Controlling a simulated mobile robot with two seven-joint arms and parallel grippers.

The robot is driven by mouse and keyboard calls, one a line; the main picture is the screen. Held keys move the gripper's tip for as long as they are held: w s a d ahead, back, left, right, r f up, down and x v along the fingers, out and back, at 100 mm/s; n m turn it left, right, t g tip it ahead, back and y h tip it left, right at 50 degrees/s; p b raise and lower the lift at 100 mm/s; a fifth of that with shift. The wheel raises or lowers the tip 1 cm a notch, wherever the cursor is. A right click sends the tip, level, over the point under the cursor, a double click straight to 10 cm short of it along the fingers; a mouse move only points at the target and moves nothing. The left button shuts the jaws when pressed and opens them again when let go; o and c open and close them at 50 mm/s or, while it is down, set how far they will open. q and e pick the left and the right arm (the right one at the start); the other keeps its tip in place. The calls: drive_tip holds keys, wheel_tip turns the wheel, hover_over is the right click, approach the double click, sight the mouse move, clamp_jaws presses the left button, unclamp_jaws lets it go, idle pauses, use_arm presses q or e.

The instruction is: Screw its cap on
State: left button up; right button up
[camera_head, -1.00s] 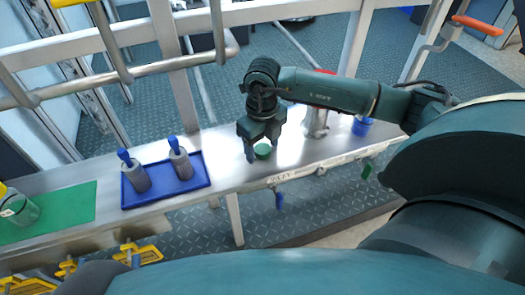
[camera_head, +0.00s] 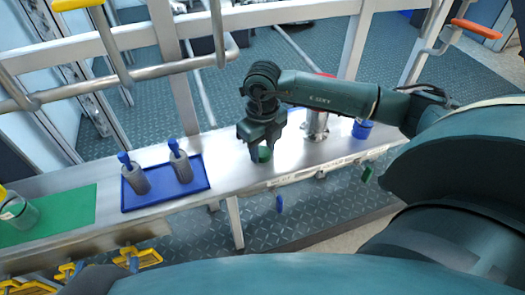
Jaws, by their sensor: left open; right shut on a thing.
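A green cap (camera_head: 264,155) is on or just above the metal bench, between the fingers of my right gripper (camera_head: 258,154). The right gripper points down and is shut on the cap, whose upper part is partly hidden by the fingers. I cannot tell whether the cap touches the bench. A clear jar (camera_head: 20,213) stands at the far left on a green mat (camera_head: 65,212), partly cut off by the picture's edge. My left gripper is not in view.
A blue tray (camera_head: 150,200) holds two grey cylinders with blue tops (camera_head: 135,178) (camera_head: 180,166). A metal vessel (camera_head: 316,124) and a blue container (camera_head: 362,128) stand right of my gripper. Metal rails run behind the bench. Yellow handles (camera_head: 138,257) lie below its front edge.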

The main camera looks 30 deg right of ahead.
sight(263, 152)
drive_tip(key=shift+r, duration=0.1)
use_arm(q)
drive_tip(key=shift+s+a+r+n+g+y+p, duration=0.25)
drive_tip(key=shift+s+g+p, duration=0.35)
drive_tip(key=shift+p, duration=0.55)
use_arm(e)
wheel_tip(263, 152, up, 10)
use_arm(q)
drive_tip(key=shift+f, duration=0.1)
use_arm(e)
drive_tip(key=shift+s, duration=0.1)
